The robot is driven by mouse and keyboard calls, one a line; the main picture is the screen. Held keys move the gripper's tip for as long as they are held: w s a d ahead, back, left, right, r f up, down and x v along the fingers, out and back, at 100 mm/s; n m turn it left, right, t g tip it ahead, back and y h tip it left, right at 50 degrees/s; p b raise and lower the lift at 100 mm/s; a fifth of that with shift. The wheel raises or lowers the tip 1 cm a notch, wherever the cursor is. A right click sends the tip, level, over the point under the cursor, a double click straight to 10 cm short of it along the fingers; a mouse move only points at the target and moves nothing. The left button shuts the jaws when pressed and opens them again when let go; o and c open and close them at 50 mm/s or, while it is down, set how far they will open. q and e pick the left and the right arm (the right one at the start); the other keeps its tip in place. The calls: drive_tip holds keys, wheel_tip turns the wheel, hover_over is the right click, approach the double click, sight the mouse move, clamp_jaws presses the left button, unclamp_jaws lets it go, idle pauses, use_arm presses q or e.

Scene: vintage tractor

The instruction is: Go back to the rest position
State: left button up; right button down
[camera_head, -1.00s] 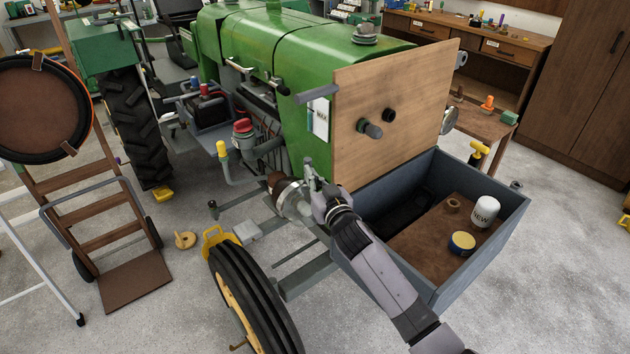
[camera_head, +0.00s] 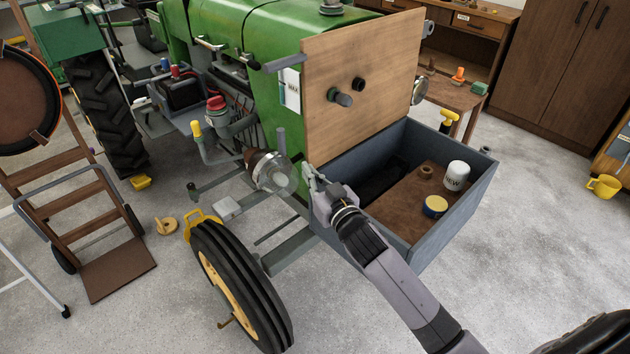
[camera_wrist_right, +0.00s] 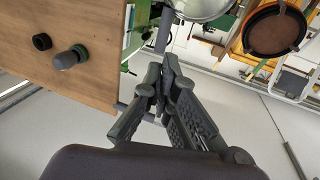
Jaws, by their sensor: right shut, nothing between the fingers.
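My right gripper (camera_head: 309,174) is shut and empty. In the head view it is beside the front left edge of the grey-blue box at the tractor's front, just right of a round metal and glass part (camera_head: 272,175). In the right wrist view the gripper's fingers (camera_wrist_right: 168,62) meet at the tips, with the wooden panel (camera_wrist_right: 60,90) to the left and a round metallic part (camera_wrist_right: 202,8) above. The green tractor (camera_head: 235,40) stands behind. My left gripper is not in view.
The grey-blue box (camera_head: 455,220) holds a white "NEW" filter (camera_head: 456,176) and a yellow-rimmed tin (camera_head: 435,206). A black tyre (camera_head: 238,285) stands at the front left. A hand truck (camera_head: 118,270) is at the left.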

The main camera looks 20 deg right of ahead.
drive_tip(key=s+d+f+g+h, duration=0.1)
drive_tip(key=s+f+g, duration=0.35)
drive_tip(key=f, duration=0.85)
drive_tip(key=s+d+f+g, duration=0.15)
drive_tip(key=s+f, duration=0.55)
drive_tip(key=f, duration=0.7)
drive_tip(key=s+f+g+h, duration=0.1)
drive_tip(key=s+f+g, duration=0.35)
drive_tip(key=f, duration=0.85)
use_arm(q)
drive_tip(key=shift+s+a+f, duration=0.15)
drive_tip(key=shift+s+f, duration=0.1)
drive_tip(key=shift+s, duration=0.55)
use_arm(e)
drive_tip(key=s+f+g, duration=0.2)
drive_tip(key=s+f, duration=0.4)
drive_tip(key=s, duration=0.6)
drive_tip(key=s+a+f+g, duration=0.1)
drive_tip(key=s+f, duration=0.5)
drive_tip(key=s, duration=0.7)
drive_tip(key=s+f+n+g, duration=0.1)
drive_tip(key=s+f+g, duration=0.2)
drive_tip(key=s, duration=0.9)
wheel_tip(320, 180, down, 4)
drive_tip(key=shift+s+a+r, duration=0.1)
drive_tip(key=shift+s+a, duration=0.1)
drive_tip(key=shift+a, duration=0.05)
drive_tip(key=shift+g, duration=0.25)
